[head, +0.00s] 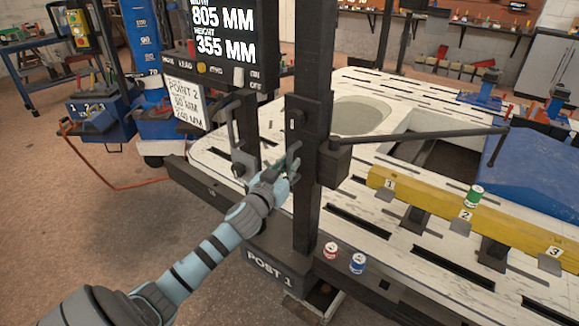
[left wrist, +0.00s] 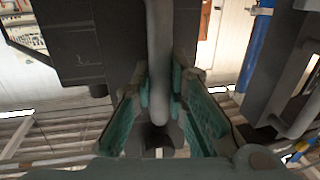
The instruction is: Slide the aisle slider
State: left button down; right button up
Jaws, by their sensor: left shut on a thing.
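A dark upright post (head: 307,215) stands on a base marked POST 1. A dark slider block (head: 304,120) sits around it, with a grey handle on its left side. My left gripper (head: 284,168) is at this handle, and its fingers are shut on it. In the left wrist view the grey handle bar (left wrist: 158,50) runs upright between the teal finger pads of my left gripper (left wrist: 160,95). The gripper partly hides the handle's lower end. My right gripper is in neither view.
A display (head: 225,40) reads 805 MM and height 355 MM, with a POINT 2 card below. A second grey handle (head: 231,130) is left of the post. A dark arm (head: 420,137) reaches right above a yellow beam (head: 440,205). Two cans (head: 357,263) stand near the bench edge.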

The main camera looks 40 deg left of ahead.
pick_arm(q)
notch_tip(320, 180, up, 17)
jog(key=p, duration=1.4)
jog(key=shift+r, duration=0.2)
jog(key=c, duration=1.6)
grip_release()
jog(key=shift+f, duration=0.1)
jog(key=shift+o, duration=0.2)
jog(key=v, duration=1.2)
